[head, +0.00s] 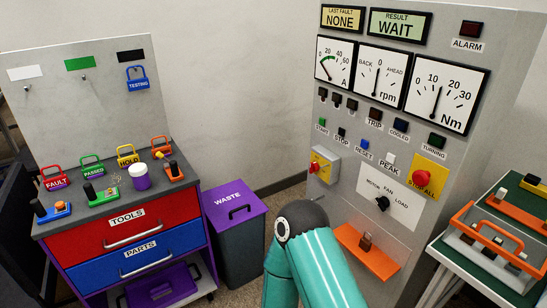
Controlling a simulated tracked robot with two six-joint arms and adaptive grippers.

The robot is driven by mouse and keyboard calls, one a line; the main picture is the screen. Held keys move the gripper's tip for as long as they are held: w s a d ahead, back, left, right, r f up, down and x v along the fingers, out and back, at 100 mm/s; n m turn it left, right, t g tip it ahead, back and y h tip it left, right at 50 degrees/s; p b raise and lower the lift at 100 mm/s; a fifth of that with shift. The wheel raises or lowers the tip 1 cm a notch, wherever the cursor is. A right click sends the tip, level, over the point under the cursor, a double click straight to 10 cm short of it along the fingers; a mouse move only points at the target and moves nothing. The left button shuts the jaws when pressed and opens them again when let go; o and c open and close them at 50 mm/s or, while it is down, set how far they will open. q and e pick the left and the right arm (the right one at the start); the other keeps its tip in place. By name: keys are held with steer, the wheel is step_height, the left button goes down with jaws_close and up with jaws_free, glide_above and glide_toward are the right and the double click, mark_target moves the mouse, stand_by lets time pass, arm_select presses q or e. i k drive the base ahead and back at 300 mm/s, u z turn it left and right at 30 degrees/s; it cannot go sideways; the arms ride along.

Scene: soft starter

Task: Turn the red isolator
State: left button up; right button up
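The red isolator (314,168) is a small red knob on a yellow plate. It sits on a grey box (328,160) at the lower left of the control panel, below the START and STOP buttons. My teal arm rises from the bottom centre, with its grey and black joint below the isolator and apart from it in the picture. Neither gripper can be made out in the head view, and I cannot tell which arm this is.
The panel also has a red STOP ALL button (428,170), a black selector knob (382,203) and an orange shelf (366,250). A purple-lidded waste bin (235,205) stands left of the arm. A tool cabinet (130,235) is at left, a green-topped table (470,260) at right.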

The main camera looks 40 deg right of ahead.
mark_target(313, 166)
steer(key=z, duration=0.3)
steer(key=i, duration=1.2)
steer(key=z, duration=0.65)
